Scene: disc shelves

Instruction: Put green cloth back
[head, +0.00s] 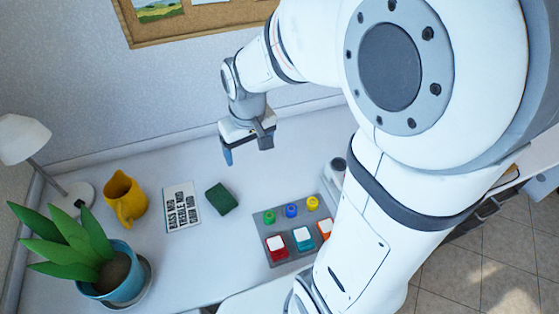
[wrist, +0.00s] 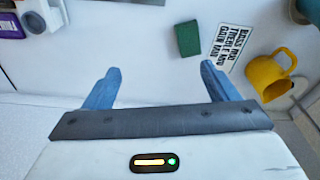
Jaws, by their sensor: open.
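A folded dark green cloth (head: 222,199) lies flat on the white desk, just right of a white card with black print (head: 182,206). In the wrist view the green cloth (wrist: 188,38) is beyond the fingertips, left of the printed card (wrist: 230,45). My gripper (head: 246,152) hangs above the desk near the back wall, behind the cloth in the head view and apart from it. In the wrist view its two blue fingers (wrist: 160,70) are spread wide with nothing between them.
A yellow mug (head: 124,200), a potted plant (head: 122,275) and a white lamp (head: 25,135) stand at the left. A grey panel (head: 283,258) with coloured knobs and buttons lies right of the cloth. A corkboard (head: 200,18) hangs on the wall. The desk behind the cloth is clear.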

